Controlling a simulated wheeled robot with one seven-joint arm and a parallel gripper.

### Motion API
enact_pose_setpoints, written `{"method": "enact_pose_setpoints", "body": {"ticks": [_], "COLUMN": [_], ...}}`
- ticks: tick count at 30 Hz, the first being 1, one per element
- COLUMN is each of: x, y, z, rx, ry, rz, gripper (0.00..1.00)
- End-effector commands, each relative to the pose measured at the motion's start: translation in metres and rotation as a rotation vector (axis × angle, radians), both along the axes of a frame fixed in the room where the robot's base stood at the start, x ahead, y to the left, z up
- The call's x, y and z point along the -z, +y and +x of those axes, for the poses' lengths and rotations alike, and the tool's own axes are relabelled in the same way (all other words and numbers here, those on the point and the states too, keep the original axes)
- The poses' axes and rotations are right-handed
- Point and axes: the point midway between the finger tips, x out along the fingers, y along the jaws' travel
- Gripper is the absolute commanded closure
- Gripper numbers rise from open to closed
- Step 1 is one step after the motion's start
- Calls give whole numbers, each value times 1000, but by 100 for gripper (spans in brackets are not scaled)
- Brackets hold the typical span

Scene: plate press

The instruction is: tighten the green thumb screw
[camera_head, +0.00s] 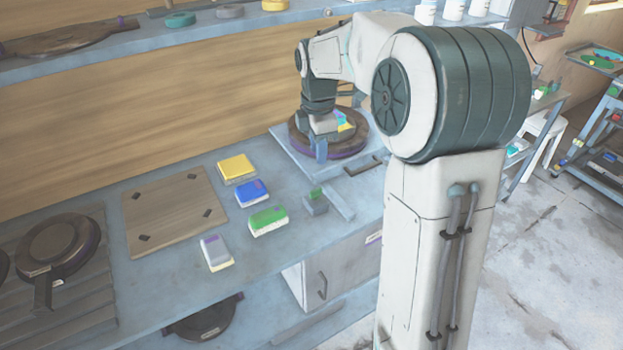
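A small grey block with a green top (316,194) stands on the bench in front of the press area. The green part may be the thumb screw, but it is too small to tell. My gripper (321,150) points down over a dark round plate (352,147) on a pale blue base at the back of the bench. Small cyan and yellow pieces (344,121) show beside the gripper. The gripper is apart from the green-topped block, behind it in the picture. Its fingertips are small and partly hidden, so its opening and any contact are unclear.
Yellow (238,168), blue (252,193), green (268,218) and grey-purple (215,251) blocks lie left of the green-topped block. A grey bar (338,202) lies beside it. A wooden board (172,211) and a dark round pan-like plate (58,245) are further left. A shelf (150,48) runs above.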

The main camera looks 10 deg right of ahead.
Motion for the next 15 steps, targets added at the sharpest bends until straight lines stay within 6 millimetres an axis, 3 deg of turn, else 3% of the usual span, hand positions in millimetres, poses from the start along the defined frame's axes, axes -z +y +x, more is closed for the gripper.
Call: {"method": "enact_pose_setpoints", "body": {"ticks": [3,6,11,15], "x": [13,18,29,51], "y": [-2,-2,-3,-2], "z": [22,30,34,32], "rx": [-140,-209,-241,-240], "ry": [24,33,38,41], "rz": [9,13,16,17], "gripper": [68,68,68,68]}}
